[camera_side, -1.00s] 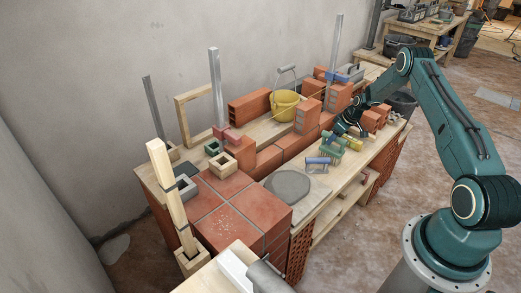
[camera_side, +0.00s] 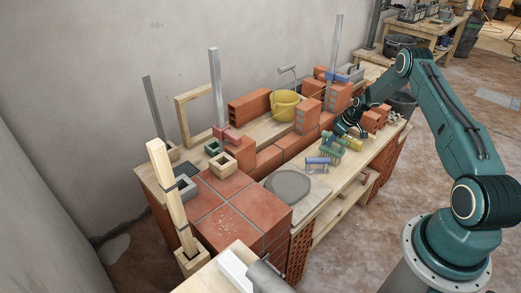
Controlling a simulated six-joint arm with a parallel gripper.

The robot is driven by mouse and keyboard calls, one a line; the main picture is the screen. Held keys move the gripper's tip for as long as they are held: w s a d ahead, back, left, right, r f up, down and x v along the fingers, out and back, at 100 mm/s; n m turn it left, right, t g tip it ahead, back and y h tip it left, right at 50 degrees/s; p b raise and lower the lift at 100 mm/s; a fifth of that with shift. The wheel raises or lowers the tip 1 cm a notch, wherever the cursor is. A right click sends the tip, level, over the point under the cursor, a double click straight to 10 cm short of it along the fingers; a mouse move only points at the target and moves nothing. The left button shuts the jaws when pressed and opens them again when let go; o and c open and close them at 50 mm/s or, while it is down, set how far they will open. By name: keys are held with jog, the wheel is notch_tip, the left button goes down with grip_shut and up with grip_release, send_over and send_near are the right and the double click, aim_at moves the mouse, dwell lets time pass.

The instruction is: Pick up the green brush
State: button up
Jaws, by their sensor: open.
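The green brush (camera_side: 333,145) lies on the wooden bench, just right of the blue-handled trowel (camera_side: 318,161). My gripper (camera_side: 341,130) is low over the bench, directly behind and above the brush. It is open. The fingertips are small and dark here, and I cannot tell whether they touch the brush or are around it. A yellow-handled tool (camera_side: 353,143) lies close to the right of the brush.
A yellow bucket (camera_side: 285,106) stands behind, between hollow red bricks (camera_side: 307,116). More bricks (camera_side: 371,121) stand right of my gripper. A grey mortar disc (camera_side: 287,184) lies left of the trowel. An upright metal post (camera_side: 335,50) rises behind.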

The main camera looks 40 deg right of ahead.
dwell(0.4)
grip_shut()
jog(key=shift+r, duration=0.1)
notch_tip(320, 180, up, 20)
jog(key=shift+r, duration=0.2)
dwell(0.7)
dwell(0.4)
jog(key=c, duration=0.7)
grip_release()
grip_shut()
